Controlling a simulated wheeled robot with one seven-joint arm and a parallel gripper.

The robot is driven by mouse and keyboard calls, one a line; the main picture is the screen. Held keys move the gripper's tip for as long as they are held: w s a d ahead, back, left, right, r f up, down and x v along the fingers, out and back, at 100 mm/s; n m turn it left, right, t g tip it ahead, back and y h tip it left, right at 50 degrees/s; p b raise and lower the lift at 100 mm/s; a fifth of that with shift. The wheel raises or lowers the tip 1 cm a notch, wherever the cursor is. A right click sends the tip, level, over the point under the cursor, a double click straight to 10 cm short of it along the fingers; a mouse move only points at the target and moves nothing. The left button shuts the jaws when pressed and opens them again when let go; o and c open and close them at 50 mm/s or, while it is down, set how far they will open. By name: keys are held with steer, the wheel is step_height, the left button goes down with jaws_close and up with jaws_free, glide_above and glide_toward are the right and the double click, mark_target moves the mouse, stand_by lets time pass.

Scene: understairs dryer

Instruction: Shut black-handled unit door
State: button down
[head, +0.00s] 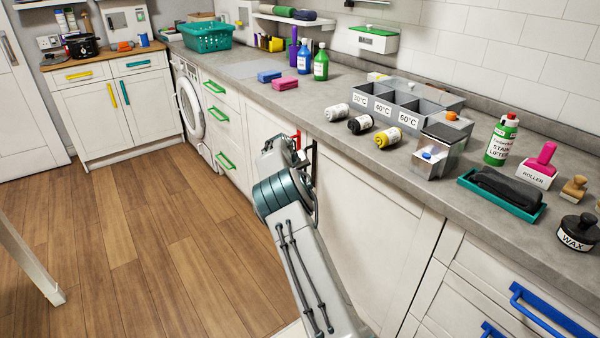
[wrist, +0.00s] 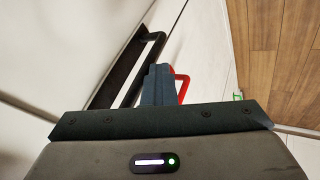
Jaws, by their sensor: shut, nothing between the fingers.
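The black handle (wrist: 139,66) crosses the wrist view diagonally on a pale door (wrist: 95,50). In the head view, the black handle (head: 314,162) shows only partly behind my wrist, at the left edge of the white unit door (head: 375,235). My gripper (wrist: 157,72) is shut and empty, its fingertips close beside the black handle; I cannot tell whether they touch it. In the head view, my gripper (head: 293,148) is at the unit fronts below the worktop, its fingers mostly hidden. How far the door stands open is unclear.
A red handle (wrist: 181,86) is just right of my fingers in the wrist view. The worktop (head: 330,118) overhangs the fronts, carrying bottles and a grey sorter (head: 408,103). Blue-handled drawers (head: 545,310) are at right.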

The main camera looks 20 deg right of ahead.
steer(key=shift+w+d+r, duration=0.1)
steer(key=shift+d+r, duration=0.2)
steer(key=shift+d, duration=0.4)
steer(key=s+a+r, duration=0.6)
steer(key=a+r, duration=0.2)
steer(key=a, duration=0.1)
steer(key=s+d+r+m+g+y+p, duration=0.15)
steer(key=s+r+p, duration=0.25)
steer(key=s+r, duration=0.55)
steer(key=s+d+r+y+p, duration=0.1)
steer(key=s+r+y+p, duration=0.15)
steer(key=s+r, duration=0.7)
steer(key=s+a+r+p, duration=0.1)
steer(key=s+a+p, duration=0.1)
steer(key=s, duration=1.3)
steer(key=s+a+r+n+g+y+p, duration=0.1)
steer(key=s+p, duration=0.4)
steer(key=s, duration=1)
steer(key=shift+a, duration=0.65)
